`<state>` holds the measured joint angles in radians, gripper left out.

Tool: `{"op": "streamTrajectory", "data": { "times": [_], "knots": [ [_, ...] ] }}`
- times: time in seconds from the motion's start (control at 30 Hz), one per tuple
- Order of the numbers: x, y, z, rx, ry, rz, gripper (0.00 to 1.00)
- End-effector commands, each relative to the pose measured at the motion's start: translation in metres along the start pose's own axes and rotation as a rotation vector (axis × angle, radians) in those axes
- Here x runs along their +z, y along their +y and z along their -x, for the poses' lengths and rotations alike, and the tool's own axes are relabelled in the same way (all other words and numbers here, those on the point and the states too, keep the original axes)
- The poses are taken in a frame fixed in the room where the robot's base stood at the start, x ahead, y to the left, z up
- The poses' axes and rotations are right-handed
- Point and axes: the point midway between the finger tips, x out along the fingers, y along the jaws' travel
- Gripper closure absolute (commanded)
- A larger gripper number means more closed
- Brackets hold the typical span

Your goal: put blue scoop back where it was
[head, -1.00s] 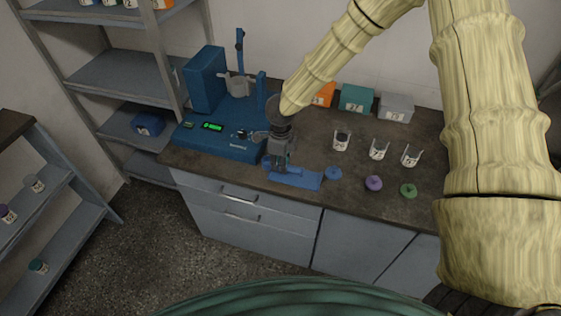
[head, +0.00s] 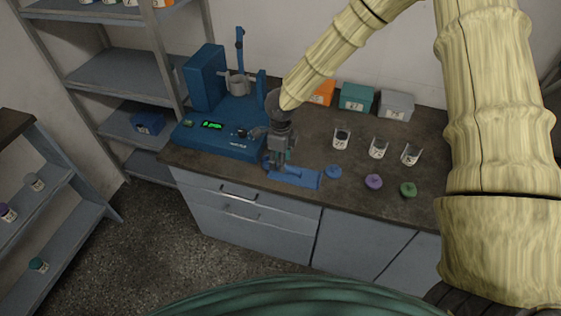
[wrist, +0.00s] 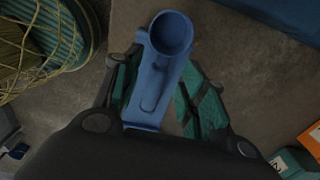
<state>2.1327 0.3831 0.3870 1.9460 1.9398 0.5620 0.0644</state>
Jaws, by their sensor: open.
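The blue scoop (wrist: 155,83) lies in the wrist view with its round bowl at the top and its handle running down between my fingers. My gripper (wrist: 158,75) is open, with one finger on each side of the handle; there is a clear gap on the right side. In the head view my gripper (head: 278,166) is low over the counter's front, at the left end of a flat blue piece (head: 304,179).
The blue sieve shaker (head: 220,146) with a lit green display stands close at the left. Three clear beakers (head: 378,149) stand to the right, with blue, purple (head: 374,181) and green lids before them. Orange, teal (head: 357,98) and grey boxes line the wall.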

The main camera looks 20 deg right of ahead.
Motion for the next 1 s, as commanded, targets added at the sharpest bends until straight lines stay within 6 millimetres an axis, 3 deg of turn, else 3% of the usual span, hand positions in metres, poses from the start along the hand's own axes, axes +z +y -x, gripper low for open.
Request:
{"op": "streamTrajectory", "data": {
  "times": [0.6, 1.0],
  "knots": [
    [0.000, -0.001, 0.100, -0.001, -0.002, 0.000, 0.58],
    [0.000, 0.000, 0.115, 0.001, -0.001, 0.000, 0.58]
  ]
}}
